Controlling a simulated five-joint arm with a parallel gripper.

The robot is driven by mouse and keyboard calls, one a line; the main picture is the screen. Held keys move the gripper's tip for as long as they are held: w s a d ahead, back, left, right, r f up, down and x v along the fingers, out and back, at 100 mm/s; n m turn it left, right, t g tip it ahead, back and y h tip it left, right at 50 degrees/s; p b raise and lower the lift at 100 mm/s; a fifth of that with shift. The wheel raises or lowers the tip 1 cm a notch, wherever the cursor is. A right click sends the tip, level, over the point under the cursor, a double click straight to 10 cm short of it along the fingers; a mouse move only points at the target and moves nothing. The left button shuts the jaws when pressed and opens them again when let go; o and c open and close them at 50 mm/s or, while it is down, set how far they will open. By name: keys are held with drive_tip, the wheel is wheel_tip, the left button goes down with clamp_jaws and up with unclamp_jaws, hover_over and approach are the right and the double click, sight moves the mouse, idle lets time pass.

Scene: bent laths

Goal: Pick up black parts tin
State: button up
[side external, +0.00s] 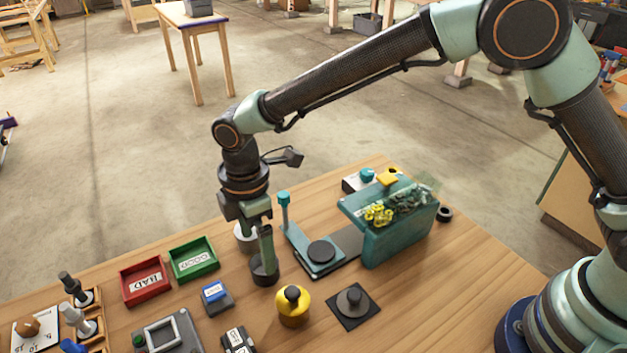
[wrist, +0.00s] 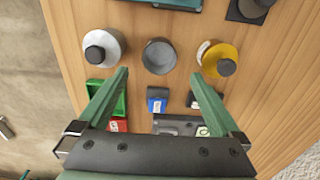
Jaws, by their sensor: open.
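The black parts tin (side external: 264,276) is a small, dark, round, open-topped tin standing on the wooden table in the side external view. It also shows in the wrist view (wrist: 160,57), just beyond the fingertips and midway between them across the picture. My gripper (side external: 257,242) points down at the tin in the side view, with one green finger in front of part of it. In the wrist view my gripper (wrist: 160,73) has its two green fingers spread wide, with nothing between the tips. I cannot tell the exact height of the tips above the tin.
A white knobbed cylinder (wrist: 103,47) and a yellow knobbed one (side external: 294,307) flank the tin. Red (side external: 146,280) and green (side external: 194,259) trays and a blue-labelled box (side external: 216,298) lie nearby. Bare table lies front right.

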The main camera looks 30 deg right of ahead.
drive_tip(key=shift+d+f, duration=0.2)
drive_tip(key=shift+f, duration=1.6)
drive_tip(key=shift+d+f, duration=0.2)
drive_tip(key=shift+f, duration=1.55)
drive_tip(key=c, duration=1.5)
